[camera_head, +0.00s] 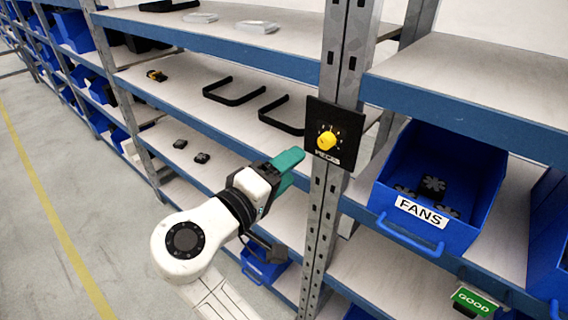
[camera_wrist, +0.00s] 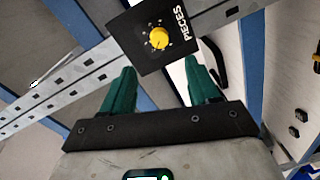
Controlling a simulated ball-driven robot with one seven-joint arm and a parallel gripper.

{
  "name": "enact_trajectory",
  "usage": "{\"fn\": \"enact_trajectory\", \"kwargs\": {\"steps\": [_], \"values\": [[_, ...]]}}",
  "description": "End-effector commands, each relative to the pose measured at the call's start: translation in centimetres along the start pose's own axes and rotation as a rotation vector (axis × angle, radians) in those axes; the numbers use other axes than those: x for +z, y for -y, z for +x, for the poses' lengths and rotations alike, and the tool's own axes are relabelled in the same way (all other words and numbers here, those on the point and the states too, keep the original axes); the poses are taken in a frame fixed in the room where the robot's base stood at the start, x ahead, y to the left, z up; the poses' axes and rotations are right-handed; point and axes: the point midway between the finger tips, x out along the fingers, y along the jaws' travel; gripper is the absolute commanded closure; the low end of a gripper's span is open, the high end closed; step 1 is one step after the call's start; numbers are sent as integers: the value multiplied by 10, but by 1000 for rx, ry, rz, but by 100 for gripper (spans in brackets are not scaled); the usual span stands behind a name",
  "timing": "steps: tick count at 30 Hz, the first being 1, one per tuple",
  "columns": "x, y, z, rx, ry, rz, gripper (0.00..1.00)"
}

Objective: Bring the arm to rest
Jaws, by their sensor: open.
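My gripper (camera_head: 292,160) has teal fingers and sits just left of the shelf post in the head view, close to a black dial panel. In the wrist view my gripper (camera_wrist: 160,88) shows two teal fingers spread apart with nothing between them. The black panel (camera_head: 345,118) carries a yellow knob (camera_head: 327,141) and the label "PIECES". In the wrist view the yellow knob (camera_wrist: 158,38) lies beyond the fingertips, apart from them. My white arm link reaches up from the lower left of the head view.
A metal post (camera_head: 318,215) stands right beside my gripper. A blue bin (camera_head: 440,190) labelled "FANS" holds dark fans on the right. Black handles (camera_head: 235,90) and small dark parts (camera_head: 201,158) lie on the left shelves. The floor (camera_head: 50,215) at left is clear.

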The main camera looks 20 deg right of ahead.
Motion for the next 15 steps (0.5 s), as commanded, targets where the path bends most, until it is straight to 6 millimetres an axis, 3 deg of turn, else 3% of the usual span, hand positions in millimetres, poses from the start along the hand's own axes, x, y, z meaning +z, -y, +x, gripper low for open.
{"fn": "enact_trajectory", "kwargs": {"steps": [5, 8, 11, 15], "values": [[0, 0, 0, 0, 0, 0, 40], [14, 13, 10, -41, 18, -2, 40], [48, 41, 31, -141, 62, 2, 40], [121, 95, 60, -350, 157, 25, 40]]}}
